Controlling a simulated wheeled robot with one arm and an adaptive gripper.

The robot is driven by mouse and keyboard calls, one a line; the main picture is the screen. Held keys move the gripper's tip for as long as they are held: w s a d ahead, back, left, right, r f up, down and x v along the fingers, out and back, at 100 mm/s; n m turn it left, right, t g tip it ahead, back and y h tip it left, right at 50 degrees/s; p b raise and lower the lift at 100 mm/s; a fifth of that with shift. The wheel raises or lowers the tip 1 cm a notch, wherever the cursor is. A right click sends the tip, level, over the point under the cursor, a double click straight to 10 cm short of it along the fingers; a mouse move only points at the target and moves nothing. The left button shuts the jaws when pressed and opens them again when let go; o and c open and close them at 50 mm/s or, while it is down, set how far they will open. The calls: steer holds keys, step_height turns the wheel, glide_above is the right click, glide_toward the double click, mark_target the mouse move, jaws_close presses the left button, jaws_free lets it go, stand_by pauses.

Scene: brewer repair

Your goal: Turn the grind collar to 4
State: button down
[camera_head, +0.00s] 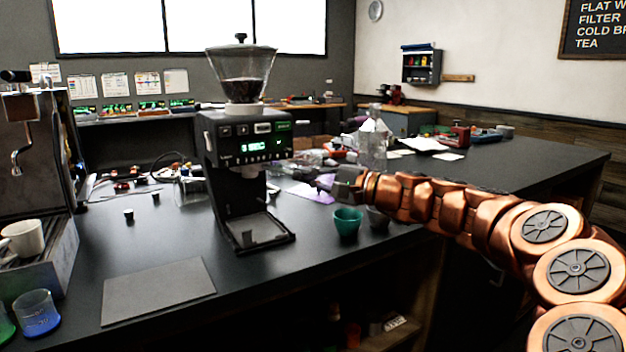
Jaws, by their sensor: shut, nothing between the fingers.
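The coffee grinder (230,150) stands upright on the dark counter, with a clear hopper (241,68) of beans on top and a lit green display (262,144) on its front. The grind collar (243,107) appears to be the pale ring under the hopper; any numbers on it are too small to read. My gripper (322,184) is to the right of the grinder, lower than the collar and apart from it. It is shut and empty, pointing left.
A green cup (347,221) and a dark cup (377,218) sit below my gripper. A clear bottle (372,150) and clutter stand behind it. An espresso machine (38,140) is at left. The counter's front left holds a flat grey mat (158,290).

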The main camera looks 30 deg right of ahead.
steer(key=shift+s+a+m+t+h+b, duration=0.25)
steer(key=shift+a+m+h+b, duration=0.15)
steer(key=shift+a+h, duration=0.2)
steer(key=shift+s+a+m+t+h+b, duration=0.3)
steer(key=shift+a+m+h, duration=0.15)
steer(key=shift+a, duration=0.2)
steer(key=shift+s+a+m+t+h+b, duration=0.1)
steer(key=shift+a+m+h+b, duration=0.25)
steer(key=shift+a, duration=0.6)
steer(key=shift+s+a+m+t+h+b, duration=0.1)
steer(key=shift+a+m+t+h+b, duration=0.1)
steer(key=shift+a+h, duration=0.6)
steer(key=shift+a+m+t+h+b, duration=0.1)
steer(key=shift+a+m+h+b, duration=0.15)
steer(key=shift+a, duration=0.9)
step_height(320, 180, up, 10)
